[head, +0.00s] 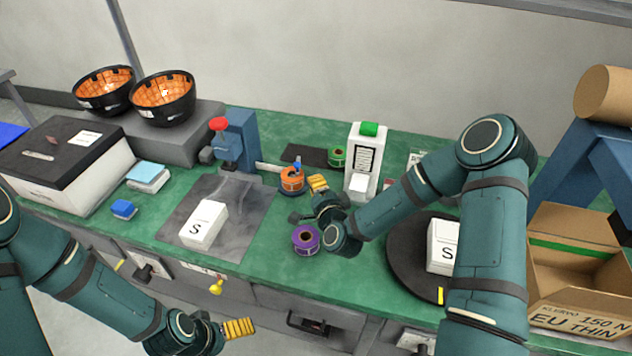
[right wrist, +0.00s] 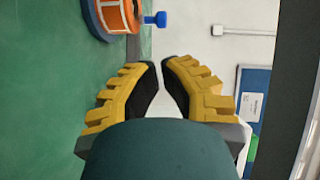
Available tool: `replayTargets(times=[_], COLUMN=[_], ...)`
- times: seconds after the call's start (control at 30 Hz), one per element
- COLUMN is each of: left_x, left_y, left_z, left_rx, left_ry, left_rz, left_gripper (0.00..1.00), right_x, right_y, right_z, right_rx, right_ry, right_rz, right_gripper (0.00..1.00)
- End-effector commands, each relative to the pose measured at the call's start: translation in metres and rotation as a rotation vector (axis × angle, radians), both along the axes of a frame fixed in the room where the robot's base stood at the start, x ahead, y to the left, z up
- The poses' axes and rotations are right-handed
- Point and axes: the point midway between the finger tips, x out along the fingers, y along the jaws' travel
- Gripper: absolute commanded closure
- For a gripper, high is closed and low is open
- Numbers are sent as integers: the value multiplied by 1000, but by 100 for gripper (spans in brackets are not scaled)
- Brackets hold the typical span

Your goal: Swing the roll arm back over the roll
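The orange roll (head: 291,180) sits on a blue base on the green bench. A small blue knob (head: 297,165), apparently the end of the roll arm, shows at its top. In the right wrist view the roll (right wrist: 118,14) is at the top, partly cut off, and the blue knob (right wrist: 156,19) sticks out to its right. The rest of the arm is hard to make out. My right gripper (head: 318,183) is just right of the roll, apart from it. Its tips nearly meet, with nothing between them. My left gripper (head: 240,328) is low in front of the bench; its finger gap is unclear.
A purple roll (head: 305,240) lies in front of my right gripper. A white device with a green top (head: 366,160) stands behind right. A green roll (head: 337,156) is behind. A grey mat (head: 240,230) with a white box (head: 204,225) lies left; a black turntable (head: 405,255) is right.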

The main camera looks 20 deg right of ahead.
Motion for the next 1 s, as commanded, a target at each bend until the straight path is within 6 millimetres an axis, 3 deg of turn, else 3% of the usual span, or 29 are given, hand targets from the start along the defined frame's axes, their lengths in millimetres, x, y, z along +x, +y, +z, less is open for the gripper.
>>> replayTargets(times=[0.2,0.4,1.0], left_x=[1,2,2], left_y=[0,0,0], left_z=[-4,-7,-9], left_rx=[0,1,1], left_ry=[-2,-4,-5], left_rz=[1,0,1], left_gripper=[0,0,0], right_x=[40,65,75], right_y=[0,0,2], right_z=[-6,-8,-9], right_rx=[1,0,2], right_ry=[-1,-1,-1], right_rz=[-1,1,-19], right_gripper=[100,100,100])
